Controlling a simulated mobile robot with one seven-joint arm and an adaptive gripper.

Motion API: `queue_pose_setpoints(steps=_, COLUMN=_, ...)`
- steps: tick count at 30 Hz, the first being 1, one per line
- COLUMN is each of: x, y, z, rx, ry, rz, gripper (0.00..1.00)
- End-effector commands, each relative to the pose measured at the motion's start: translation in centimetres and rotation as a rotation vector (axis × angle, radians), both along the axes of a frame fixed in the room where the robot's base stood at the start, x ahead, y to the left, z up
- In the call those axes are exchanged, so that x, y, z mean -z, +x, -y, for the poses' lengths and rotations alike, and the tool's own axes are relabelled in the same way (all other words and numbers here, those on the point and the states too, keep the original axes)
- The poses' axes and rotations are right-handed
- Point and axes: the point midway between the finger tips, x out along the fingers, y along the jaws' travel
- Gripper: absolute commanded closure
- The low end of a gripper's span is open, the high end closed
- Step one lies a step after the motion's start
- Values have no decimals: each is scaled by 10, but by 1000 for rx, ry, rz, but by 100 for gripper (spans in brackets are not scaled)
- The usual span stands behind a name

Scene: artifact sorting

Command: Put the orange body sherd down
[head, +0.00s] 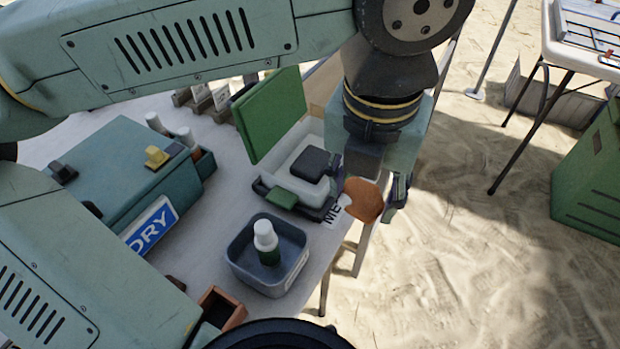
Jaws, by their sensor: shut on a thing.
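The orange body sherd (364,199) is a flat, rounded orange-brown piece. It is between the fingers of my gripper (368,200), which is shut on it. The gripper points down near the table's right edge, beside the open container with the green lid. The sherd's left side overlaps a white label with dark letters (336,212) in the picture. I cannot tell whether the sherd touches anything below it. The fingers and arm hide part of the area behind it.
An open white container (296,172) with a raised green lid (268,113) stands left of the gripper. A grey-blue tray (240,262) holds a white-capped bottle (266,241). A teal box (125,170) with a DRY sign (152,226) stands further left. Sand lies beyond the table's right edge.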

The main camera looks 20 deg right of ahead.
Motion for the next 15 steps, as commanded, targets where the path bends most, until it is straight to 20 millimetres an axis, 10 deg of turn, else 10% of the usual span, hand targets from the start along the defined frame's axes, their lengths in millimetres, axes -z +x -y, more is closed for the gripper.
queue_pose_setpoints(steps=5, x=8, y=-8, z=-4, rx=113, ry=-1, rz=-1, gripper=80)
queue_pose_setpoints(steps=15, x=12, y=76, z=-15, rx=115, ry=-5, rz=-4, gripper=80)
